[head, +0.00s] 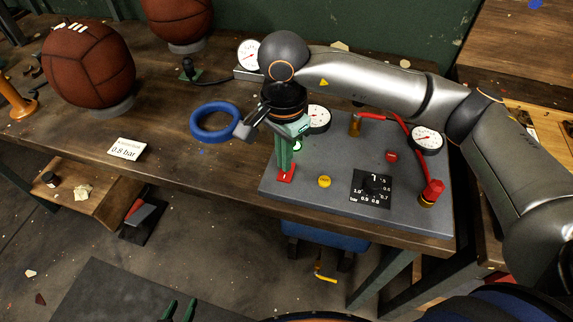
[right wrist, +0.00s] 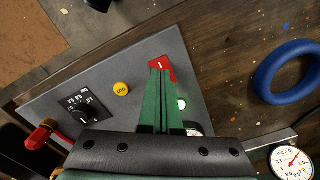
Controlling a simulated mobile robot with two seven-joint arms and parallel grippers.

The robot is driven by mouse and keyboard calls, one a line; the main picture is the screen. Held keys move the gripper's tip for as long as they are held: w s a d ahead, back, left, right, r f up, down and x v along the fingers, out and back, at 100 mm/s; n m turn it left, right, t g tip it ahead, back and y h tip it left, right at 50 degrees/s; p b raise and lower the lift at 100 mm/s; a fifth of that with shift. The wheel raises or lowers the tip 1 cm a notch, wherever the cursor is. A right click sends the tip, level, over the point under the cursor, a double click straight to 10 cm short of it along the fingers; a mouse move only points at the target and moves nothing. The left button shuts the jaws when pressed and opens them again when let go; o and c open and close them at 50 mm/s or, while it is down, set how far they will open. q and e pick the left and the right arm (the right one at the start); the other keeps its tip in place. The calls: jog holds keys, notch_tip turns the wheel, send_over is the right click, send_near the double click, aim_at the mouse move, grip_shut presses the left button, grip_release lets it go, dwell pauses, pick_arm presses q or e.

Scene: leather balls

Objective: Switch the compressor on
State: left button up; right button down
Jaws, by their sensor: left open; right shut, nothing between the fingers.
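The grey control panel (head: 330,195) lies on the workbench. A red rocker switch (head: 286,175) with a white mark sits near its left front corner; it also shows in the right wrist view (right wrist: 165,66). My right gripper (head: 284,166) is shut and empty, pointing down, its fingertips at the switch and covering part of it. I cannot tell whether they press it. Beside the fingers a small green lamp glows in the right wrist view (right wrist: 182,103). My left gripper (head: 178,311) shows only its green fingertips, apart, at the bottom edge, away from the panel.
A blue ring (head: 215,122) stands left of the panel. A leather ball (head: 88,64) and a "0.8 bar" card (head: 126,149) are farther left.

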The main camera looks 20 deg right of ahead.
aim_at(284, 177)
notch_tip(284, 177, up, 4)
jog(key=shift+r+p, duration=0.15)
jog(key=shift+p, duration=0.7)
